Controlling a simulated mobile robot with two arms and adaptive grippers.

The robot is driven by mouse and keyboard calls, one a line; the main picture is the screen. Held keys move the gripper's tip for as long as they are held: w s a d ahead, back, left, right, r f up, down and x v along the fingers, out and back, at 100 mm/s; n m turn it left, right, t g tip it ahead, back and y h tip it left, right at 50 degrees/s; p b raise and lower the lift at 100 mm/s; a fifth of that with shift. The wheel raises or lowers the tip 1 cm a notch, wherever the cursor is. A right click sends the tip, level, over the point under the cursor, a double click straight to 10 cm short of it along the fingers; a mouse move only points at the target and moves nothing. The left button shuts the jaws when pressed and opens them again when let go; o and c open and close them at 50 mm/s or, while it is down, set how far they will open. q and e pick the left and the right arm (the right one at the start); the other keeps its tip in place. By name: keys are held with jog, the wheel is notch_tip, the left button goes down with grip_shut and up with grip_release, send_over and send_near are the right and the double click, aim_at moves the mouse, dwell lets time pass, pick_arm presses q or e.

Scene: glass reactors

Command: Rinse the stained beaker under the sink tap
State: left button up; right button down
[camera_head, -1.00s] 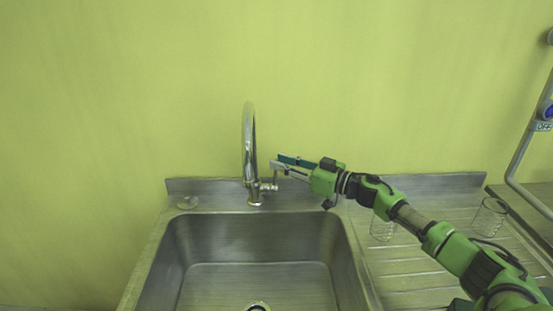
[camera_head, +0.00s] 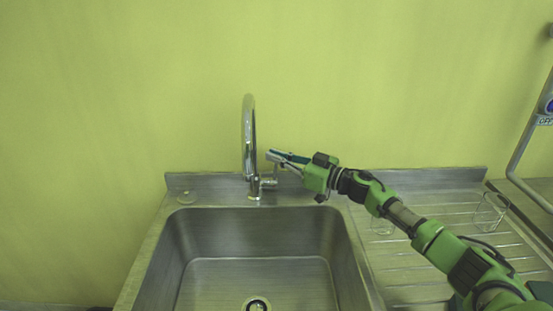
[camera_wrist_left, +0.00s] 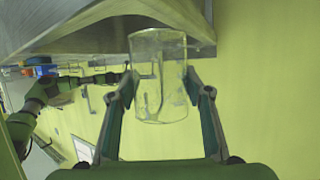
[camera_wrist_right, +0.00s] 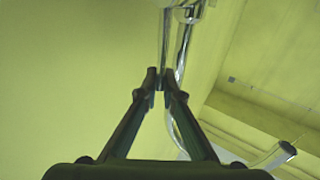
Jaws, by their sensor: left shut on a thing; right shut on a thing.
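The clear glass beaker (camera_wrist_left: 160,75) is between the fingers of my left gripper (camera_wrist_left: 157,86), which is shut on it. Darker marks show on its glass, but I cannot tell stain from reflection. The left gripper and this beaker are not in the head view. The chrome tap (camera_head: 249,140) stands behind the steel sink (camera_head: 200,240). My right gripper (camera_head: 270,157) is shut on the tap lever (camera_head: 273,174), right of the spout. In the right wrist view its fingertips (camera_wrist_right: 161,80) meet in front of the chrome tap (camera_wrist_right: 165,35). No water stream is visible.
A ribbed drainboard (camera_head: 410,270) lies right of the sink. A glass vessel (camera_head: 490,211) stands there, and another (camera_head: 381,225) is partly behind my right arm. A metal frame (camera_head: 525,150) rises at the far right. The sink basin is empty around its drain (camera_head: 256,304).

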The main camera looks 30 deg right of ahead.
jog(key=shift+s+a+n, duration=0.15)
jog(key=shift+s+n, duration=0.15)
jog(key=c, duration=2.2)
grip_release()
notch_tip(320, 180, up, 10)
jog(key=shift+f, duration=0.1)
